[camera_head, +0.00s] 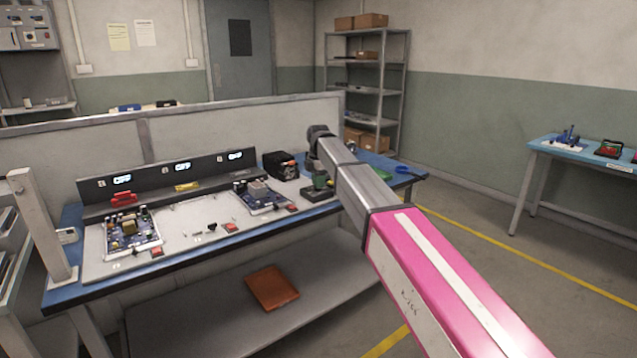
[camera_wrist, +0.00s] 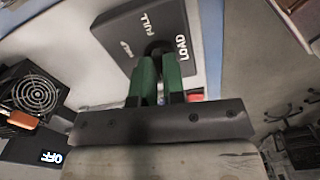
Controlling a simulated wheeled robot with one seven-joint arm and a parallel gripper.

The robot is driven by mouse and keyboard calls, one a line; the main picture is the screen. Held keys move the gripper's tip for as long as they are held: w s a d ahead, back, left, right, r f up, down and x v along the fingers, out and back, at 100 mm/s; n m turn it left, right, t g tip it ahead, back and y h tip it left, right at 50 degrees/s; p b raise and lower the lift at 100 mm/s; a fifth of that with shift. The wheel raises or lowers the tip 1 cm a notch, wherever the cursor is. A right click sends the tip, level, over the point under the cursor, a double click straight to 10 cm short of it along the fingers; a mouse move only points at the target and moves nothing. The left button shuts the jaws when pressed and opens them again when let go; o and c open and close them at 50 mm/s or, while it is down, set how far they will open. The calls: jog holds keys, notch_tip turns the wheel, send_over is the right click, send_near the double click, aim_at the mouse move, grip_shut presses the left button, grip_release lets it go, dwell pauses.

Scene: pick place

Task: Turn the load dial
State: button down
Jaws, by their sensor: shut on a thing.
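The load dial (camera_wrist: 157,46) is a dark round knob on a dark grey box (camera_wrist: 123,28) marked LOAD, FULL and what looks like HALF in the wrist view. My gripper (camera_wrist: 162,68) has its green fingers shut on the knob, at the box's edge near the LOAD lettering. The fingers hide much of the knob, so its pointer setting cannot be read. In the head view my arm reaches to the right part of the blue workbench (camera_head: 75,216), where the dial is too small to make out.
A black unit with a fan (camera_wrist: 36,93) and an OFF display (camera_wrist: 52,157) sits close on the left in the wrist view. Circuit boards (camera_head: 130,230) and several red switches line the bench. A shelf rack (camera_head: 366,62) stands behind; floor on the right is open.

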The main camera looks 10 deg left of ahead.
jog(key=shift+n, duration=0.8)
jog(key=c, duration=1.2)
grip_release()
notch_tip(320, 180, up, 11)
jog(key=shift+f, duration=0.1)
